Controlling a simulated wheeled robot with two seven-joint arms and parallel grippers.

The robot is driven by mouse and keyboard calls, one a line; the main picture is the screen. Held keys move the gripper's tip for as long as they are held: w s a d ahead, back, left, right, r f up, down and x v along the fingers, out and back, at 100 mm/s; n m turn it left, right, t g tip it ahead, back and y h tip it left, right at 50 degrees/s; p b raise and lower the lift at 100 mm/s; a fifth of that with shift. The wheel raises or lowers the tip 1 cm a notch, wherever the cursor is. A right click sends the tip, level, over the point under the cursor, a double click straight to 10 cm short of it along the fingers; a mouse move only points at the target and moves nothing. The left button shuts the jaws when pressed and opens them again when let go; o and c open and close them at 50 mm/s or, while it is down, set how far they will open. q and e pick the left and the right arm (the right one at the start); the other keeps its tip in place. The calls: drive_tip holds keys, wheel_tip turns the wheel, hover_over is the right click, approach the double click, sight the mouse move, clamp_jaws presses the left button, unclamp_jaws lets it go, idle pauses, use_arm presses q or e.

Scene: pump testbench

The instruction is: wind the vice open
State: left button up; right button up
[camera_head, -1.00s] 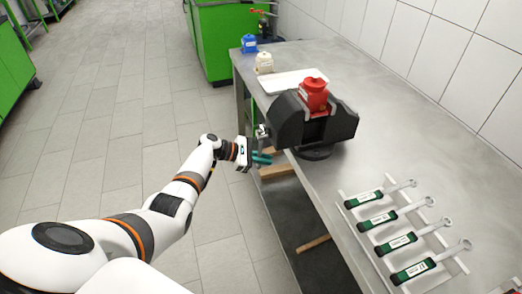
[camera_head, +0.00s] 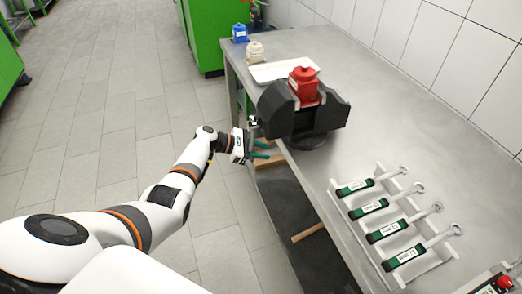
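The vice (camera_head: 275,112) is dark grey and stands near the left edge of the steel bench. A red pump part (camera_head: 303,84) sits upright between its jaws. The vice's screw end and handle (camera_head: 253,126) show small at its left side, over the bench edge. My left gripper (camera_head: 263,150) is just below and beside that handle. Its two green fingers show apart, with no object clearly seen between them. Whether they touch the handle is too small to tell. My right gripper is out of view.
A rack (camera_head: 345,205) with several green-handled wrenches lies at the front right of the bench (camera_head: 390,120). A white tray (camera_head: 285,71), a beige part (camera_head: 255,52) and a blue part (camera_head: 239,34) are behind the vice. A red button box (camera_head: 497,284) is at bottom right.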

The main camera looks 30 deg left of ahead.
use_arm(q)
drive_tip(key=v, duration=1.2)
drive_tip(key=s+d+f+m+g+y, duration=0.25)
drive_tip(key=s+f, duration=0.45)
drive_tip(key=f, duration=0.4)
drive_tip(key=s+d+f+m+g+y, duration=0.1)
drive_tip(key=s+f+m+g+y, duration=0.15)
drive_tip(key=s+f, duration=0.65)
drive_tip(key=s+d+f+m+g+y, duration=0.1)
drive_tip(key=s+d+f+m+y, duration=0.25)
drive_tip(key=f, duration=0.95)
drive_tip(key=s+d+f+m, duration=0.3)
drive_tip(key=s+m, duration=0.3)
drive_tip(key=s, duration=0.3)
drive_tip(key=s+d+f+m+y, duration=0.1)
drive_tip(key=s+d+f+m, duration=0.3)
drive_tip(key=s, duration=0.6)
drive_tip(key=s+d+f+m+g+y, duration=0.1)
drive_tip(key=s+d+f+m, duration=0.2)
drive_tip(key=s+m, duration=0.4)
drive_tip(key=s+f, duration=0.1)
drive_tip(key=s, duration=0.2)
drive_tip(key=shift+d+m, duration=0.35)
drive_tip(key=shift+d, duration=0.05)
drive_tip(key=shift+f, duration=0.1)
